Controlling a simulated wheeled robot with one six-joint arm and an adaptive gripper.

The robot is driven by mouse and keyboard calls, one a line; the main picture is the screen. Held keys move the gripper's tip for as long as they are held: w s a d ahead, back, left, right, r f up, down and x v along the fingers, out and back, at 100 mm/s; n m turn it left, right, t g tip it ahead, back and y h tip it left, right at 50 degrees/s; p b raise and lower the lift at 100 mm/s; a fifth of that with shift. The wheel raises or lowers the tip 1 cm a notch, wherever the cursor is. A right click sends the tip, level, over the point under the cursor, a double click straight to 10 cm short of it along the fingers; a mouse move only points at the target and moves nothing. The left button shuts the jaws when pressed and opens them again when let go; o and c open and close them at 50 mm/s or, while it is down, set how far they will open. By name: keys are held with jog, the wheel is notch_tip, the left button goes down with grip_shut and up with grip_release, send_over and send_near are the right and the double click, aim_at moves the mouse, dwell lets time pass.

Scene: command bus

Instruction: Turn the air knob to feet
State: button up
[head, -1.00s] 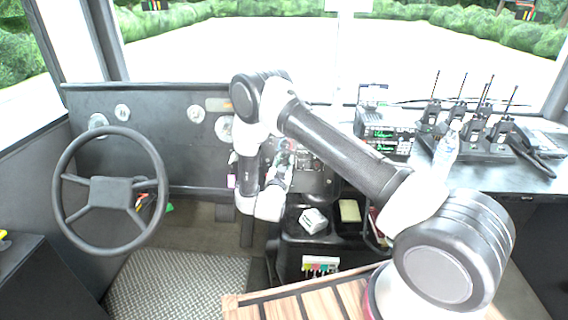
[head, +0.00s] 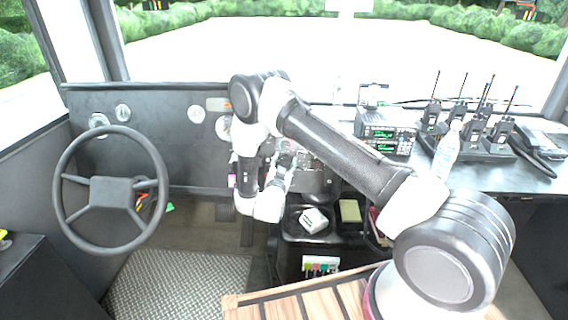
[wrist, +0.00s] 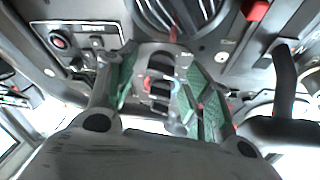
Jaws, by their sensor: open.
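A dash control panel (wrist: 180,52) shows in the wrist view, with several black knobs in a column. The top knob (wrist: 160,64) has a red and blue arc around it. Another knob (wrist: 160,88) is just below it, and more dark shapes lie lower. I cannot read which is the air knob. My gripper (wrist: 162,76) is open, its green-padded fingers on either side of the knob column, with nothing held. I cannot tell if a finger touches a knob. In the head view, my gripper (head: 283,165) is in front of the centre dash, and my arm partly hides the panel.
A steering wheel (head: 110,207) stands at left. A radio (head: 385,138), a clear bottle (head: 446,152) and several handheld radios (head: 475,140) stand on the right counter. A console (head: 300,228) with small items sits below my gripper. A round vent (wrist: 180,12) is above the knobs.

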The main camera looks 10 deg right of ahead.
jog(key=v, duration=1.1)
jog(key=shift+s, duration=0.2)
jog(key=shift+s+a+f, duration=0.1)
jog(key=shift+a, duration=0.1)
